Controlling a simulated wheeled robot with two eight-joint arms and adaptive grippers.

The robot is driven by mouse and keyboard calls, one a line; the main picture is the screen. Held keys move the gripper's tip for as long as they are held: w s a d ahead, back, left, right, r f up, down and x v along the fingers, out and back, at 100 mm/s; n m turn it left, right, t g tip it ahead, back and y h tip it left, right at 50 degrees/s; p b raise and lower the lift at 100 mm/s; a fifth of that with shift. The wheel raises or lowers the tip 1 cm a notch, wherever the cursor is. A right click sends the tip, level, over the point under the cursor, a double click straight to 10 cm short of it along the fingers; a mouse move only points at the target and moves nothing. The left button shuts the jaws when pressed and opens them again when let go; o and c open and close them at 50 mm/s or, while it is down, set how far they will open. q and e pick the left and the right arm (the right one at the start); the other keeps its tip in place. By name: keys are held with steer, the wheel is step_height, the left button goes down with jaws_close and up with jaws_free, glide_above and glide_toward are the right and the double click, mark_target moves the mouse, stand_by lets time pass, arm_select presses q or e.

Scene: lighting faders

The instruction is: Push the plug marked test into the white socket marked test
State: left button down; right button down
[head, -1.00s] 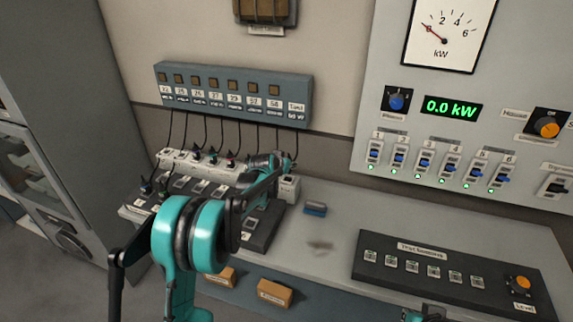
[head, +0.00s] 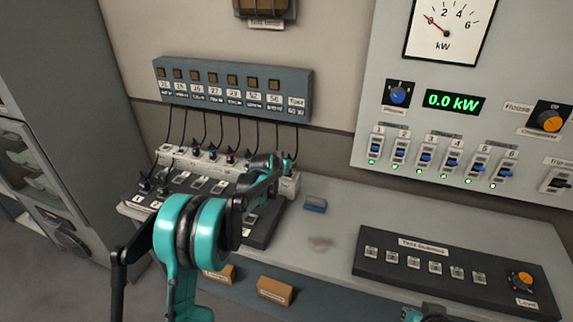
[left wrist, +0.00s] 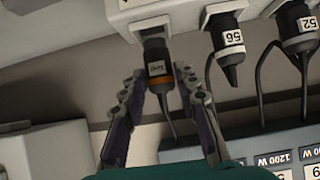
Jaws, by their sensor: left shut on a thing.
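In the left wrist view a dark plug (left wrist: 158,68) with a small white label and an orange band stands between the fingers of my left gripper (left wrist: 160,84). The gripper is shut on it. The label's print is too small and turned to read surely. The plug's front end is at the white socket (left wrist: 146,27); I cannot tell how deep it sits. In the head view my left gripper (head: 280,165) is at the right end of the socket row, by the white end socket (head: 290,184), and hides the plug. My right gripper (head: 425,313) shows only partly at the bottom edge.
Other plugs, one marked 56 (left wrist: 232,40), sit in sockets beside the held plug, with hanging black cables. A grey-blue cable box (head: 235,92) is on the wall above. A blue block (head: 315,206) lies on the bench right of the arm. A black fader panel (head: 450,270) stands further right.

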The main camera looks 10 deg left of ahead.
arm_select(q)
steer(key=shift+f+b, duration=0.7)
steer(key=shift+f, duration=0.3)
stand_by(2.0)
steer(key=c, duration=1.1)
jaws_free()
steer(key=shift+o, duration=0.2)
steer(key=s+d+r+g, duration=0.1)
steer(key=s+r, duration=0.2)
steer(key=s, duration=0.6)
steer(key=s+d+r, duration=0.1)
steer(key=s+r, duration=0.2)
steer(key=s, duration=0.6)
steer(key=s+d+r+g, duration=0.1)
steer(key=s+r, duration=0.3)
steer(key=s, duration=0.5)
steer(key=s+f+g, duration=0.1)
steer(key=s+f, duration=0.2)
steer(key=s, duration=0.7)
steer(key=s+d+f+g, duration=0.1)
steer(key=s+f, duration=0.3)
steer(key=s, duration=0.6)
steer(key=shift+s+d+f+n+y, duration=0.2)
steer(key=shift+s+f+n+y, duration=0.05)
steer(key=shift+s+n+y, duration=0.15)
